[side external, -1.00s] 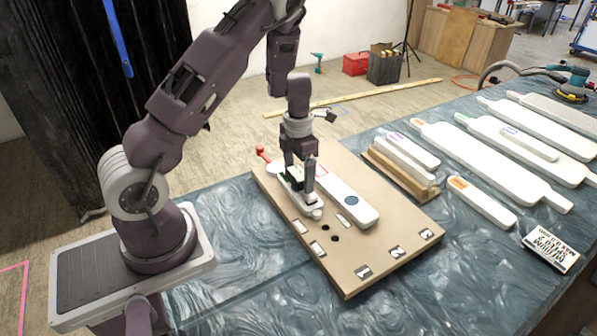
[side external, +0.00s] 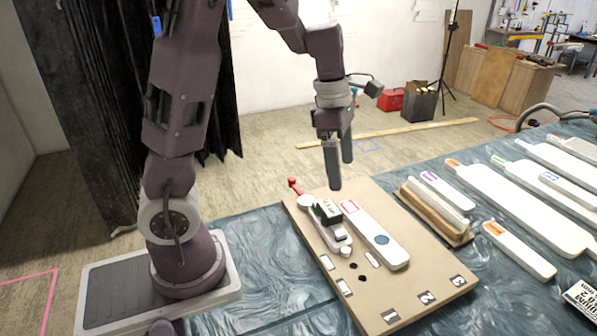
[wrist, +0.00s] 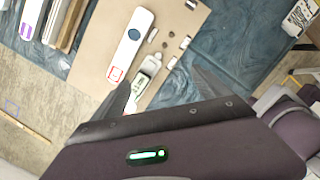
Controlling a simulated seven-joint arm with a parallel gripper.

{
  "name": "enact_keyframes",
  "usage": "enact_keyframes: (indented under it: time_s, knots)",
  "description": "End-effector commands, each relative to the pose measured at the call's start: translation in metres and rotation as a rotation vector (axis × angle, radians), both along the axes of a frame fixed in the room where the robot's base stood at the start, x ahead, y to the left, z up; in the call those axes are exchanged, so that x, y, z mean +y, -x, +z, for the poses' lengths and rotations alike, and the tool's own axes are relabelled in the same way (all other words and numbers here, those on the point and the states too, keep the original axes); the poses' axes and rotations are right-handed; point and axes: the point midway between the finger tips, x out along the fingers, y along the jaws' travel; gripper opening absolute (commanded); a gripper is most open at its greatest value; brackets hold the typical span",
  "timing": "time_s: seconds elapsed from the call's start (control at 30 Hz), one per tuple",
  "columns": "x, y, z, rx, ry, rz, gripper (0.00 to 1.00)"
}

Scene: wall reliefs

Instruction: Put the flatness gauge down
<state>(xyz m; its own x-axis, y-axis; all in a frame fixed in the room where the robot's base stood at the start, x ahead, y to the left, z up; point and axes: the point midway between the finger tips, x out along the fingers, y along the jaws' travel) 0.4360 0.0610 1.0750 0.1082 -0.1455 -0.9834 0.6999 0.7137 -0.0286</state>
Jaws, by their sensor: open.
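The flatness gauge (side external: 327,212), a white narrow body with a dark block and small display on it, lies on the left part of a tan board (side external: 425,262). It also shows in the wrist view (wrist: 146,75), partly beyond the left finger. My gripper (side external: 341,174) is open and empty, raised above the gauge and apart from it. In the wrist view my gripper (wrist: 164,82) has its two fingers spread wide with nothing between them.
A white bar with a blue disc (side external: 376,236) lies beside the gauge on the board. A red-knobbed lever (side external: 294,186) stands at its far end. A wooden rack of bars (side external: 437,210) and several long white bars (side external: 520,205) lie to the right.

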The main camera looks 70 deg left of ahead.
Motion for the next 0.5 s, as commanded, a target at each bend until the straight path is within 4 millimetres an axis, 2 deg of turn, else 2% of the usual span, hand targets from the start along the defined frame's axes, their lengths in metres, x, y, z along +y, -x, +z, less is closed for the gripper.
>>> enact_keyframes:
  time_s: [0.03,0.13,0.2,0.3,0.4,0.5]
  knots:
    - [-0.025,0.017,0.027,-0.094,-0.001,-0.261,0.87]
    - [-0.070,0.066,0.067,-0.281,-0.113,-0.902,0.87]
    - [-0.091,0.105,0.083,-0.380,-0.265,-1.336,0.87]
    - [-0.105,0.148,0.088,-0.422,-0.510,-1.831,0.87]
    - [-0.107,0.171,0.086,-0.388,-0.692,-2.131,0.87]
    - [-0.107,0.180,0.084,-0.355,-0.771,-2.255,0.87]
